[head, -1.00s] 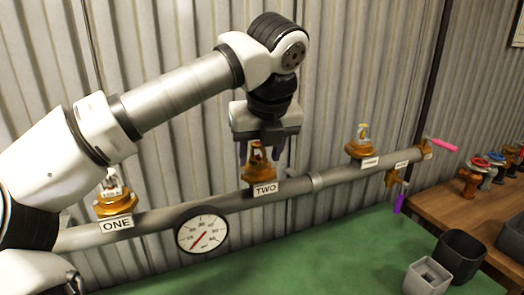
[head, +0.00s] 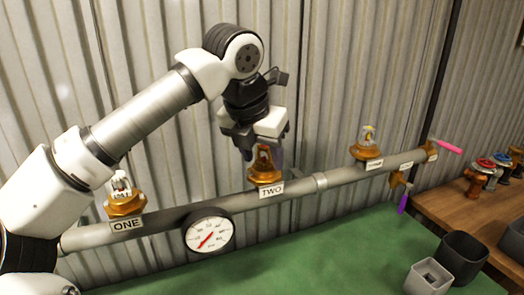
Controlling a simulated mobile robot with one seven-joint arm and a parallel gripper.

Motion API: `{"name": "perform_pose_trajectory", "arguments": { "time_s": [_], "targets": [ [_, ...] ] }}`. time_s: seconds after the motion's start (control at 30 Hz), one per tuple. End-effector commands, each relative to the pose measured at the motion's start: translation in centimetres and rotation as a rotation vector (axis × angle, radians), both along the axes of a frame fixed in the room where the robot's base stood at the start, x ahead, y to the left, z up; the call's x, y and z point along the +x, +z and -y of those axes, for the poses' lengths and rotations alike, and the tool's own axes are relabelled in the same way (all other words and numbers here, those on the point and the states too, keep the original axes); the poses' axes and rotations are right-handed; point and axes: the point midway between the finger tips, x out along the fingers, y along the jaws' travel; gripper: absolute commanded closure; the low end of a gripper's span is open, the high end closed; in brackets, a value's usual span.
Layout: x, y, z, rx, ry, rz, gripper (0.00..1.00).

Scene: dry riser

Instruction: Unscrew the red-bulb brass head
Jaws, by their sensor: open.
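The red-bulb brass head (head: 265,167) stands upright on the pipe above the label TWO (head: 271,191). My gripper (head: 262,153) points down over it, with its dark fingers on either side of the head's upper part. The jaws are open; whether a finger touches the head cannot be told. The brass base shows below the fingers, and the red bulb is partly hidden. Another brass head with a pale bulb (head: 122,194) stands above the label ONE. A brass head with a yellowish bulb (head: 367,145) stands further right on the pipe.
The grey pipe (head: 335,179) runs along the corrugated wall, with a gauge (head: 208,232) below it. A pink-handled valve (head: 446,146) and a purple handle (head: 403,203) are at its right end. Dark (head: 461,256) and grey (head: 427,277) bins stand on the green surface (head: 330,250).

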Motion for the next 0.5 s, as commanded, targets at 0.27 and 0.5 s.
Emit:
{"name": "perform_pose_trajectory", "arguments": {
  "time_s": [0.27, 0.5],
  "targets": [
    [0.00, -0.01, 0.00, 0.001, 0.002, -0.001, 0.81],
    [-0.02, -0.12, 0.05, 0.003, 0.021, 0.001, 0.99]
  ]
}}
